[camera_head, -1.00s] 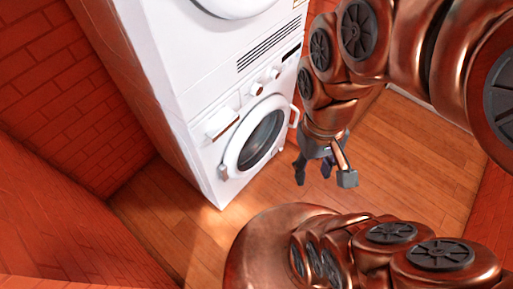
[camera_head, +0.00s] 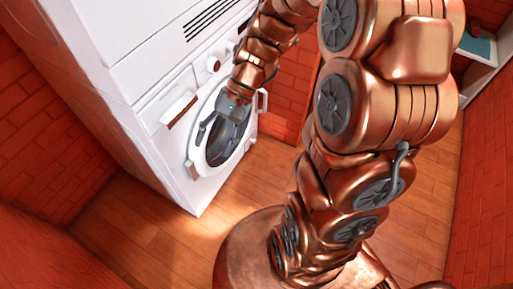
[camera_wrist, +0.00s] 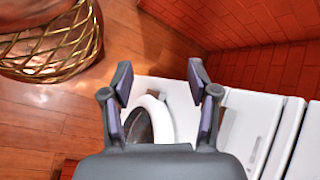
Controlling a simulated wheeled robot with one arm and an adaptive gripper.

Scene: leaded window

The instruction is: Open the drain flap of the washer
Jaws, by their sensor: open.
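The white washer (camera_head: 205,198) stands against the brick wall, with its round front door (camera_head: 197,157) shut. A small grey piece (camera_head: 190,170) sits at the lower left of the door; I cannot tell whether it is the drain flap. No other flap is clear to me. My gripper (camera_head: 223,120) is in front of the door and hides part of its ring and glass. In the wrist view my gripper (camera_wrist: 160,92) has its two fingers wide apart with nothing between them. The door ring (camera_wrist: 157,108) shows partly behind them.
A drawer front (camera_head: 179,108) and a knob (camera_head: 213,64) sit above the door, and a white handle (camera_head: 262,101) sticks out at its right. Wood floor (camera_head: 125,215) is clear before the washer.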

